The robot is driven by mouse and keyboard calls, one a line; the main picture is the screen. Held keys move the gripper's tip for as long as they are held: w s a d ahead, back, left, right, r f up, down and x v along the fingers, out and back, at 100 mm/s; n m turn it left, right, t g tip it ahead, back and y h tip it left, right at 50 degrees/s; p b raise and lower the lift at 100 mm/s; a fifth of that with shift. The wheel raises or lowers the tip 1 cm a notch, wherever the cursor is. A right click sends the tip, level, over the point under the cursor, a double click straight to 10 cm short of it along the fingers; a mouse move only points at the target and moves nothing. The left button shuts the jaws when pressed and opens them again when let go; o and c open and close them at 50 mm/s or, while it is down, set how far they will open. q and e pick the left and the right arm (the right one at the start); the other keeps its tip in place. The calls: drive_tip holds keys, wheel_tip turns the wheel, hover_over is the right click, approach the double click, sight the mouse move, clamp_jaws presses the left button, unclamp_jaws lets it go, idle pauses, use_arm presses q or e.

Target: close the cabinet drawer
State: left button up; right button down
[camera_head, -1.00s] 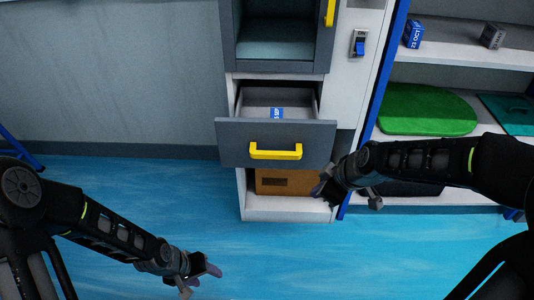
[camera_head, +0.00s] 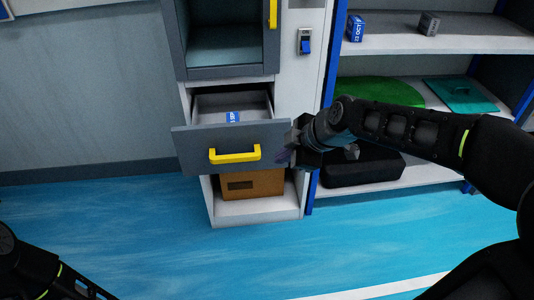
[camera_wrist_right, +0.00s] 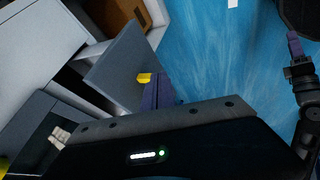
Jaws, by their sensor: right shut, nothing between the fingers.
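The cabinet drawer (camera_head: 197,158) is pulled open, with a grey front and a yellow handle (camera_head: 235,154). A blue-and-white labelled item (camera_head: 233,117) lies inside it. My right gripper (camera_head: 287,156) is at the right end of the drawer front, shut and empty; whether it touches is unclear. In the right wrist view, its purple fingers (camera_wrist_right: 158,90) show beside the grey drawer front (camera_wrist_right: 118,62) and the yellow handle tip (camera_wrist_right: 144,78). My left arm is at the lower left of the head view, with its gripper out of frame. A gripper with purple fingers (camera_wrist_right: 294,44) shows at the right wrist view's right edge.
Above the drawer is an open compartment (camera_head: 225,72). Below it a brown box (camera_head: 252,184) sits on the bottom shelf. Shelves on the right hold a green lid (camera_head: 385,91), a teal board (camera_head: 462,97) and a black case (camera_head: 362,168). The blue floor in front is clear.

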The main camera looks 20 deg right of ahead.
sight(267, 153)
drive_tip(key=w+f, duration=0.4)
drive_tip(key=w+a+f+b, duration=0.1)
drive_tip(key=w+f, duration=0.1)
drive_tip(key=w, duration=0.1)
drive_tip(key=shift+w+f, duration=0.1)
drive_tip(key=shift+w, duration=0.45)
drive_tip(key=shift+d, duration=0.1)
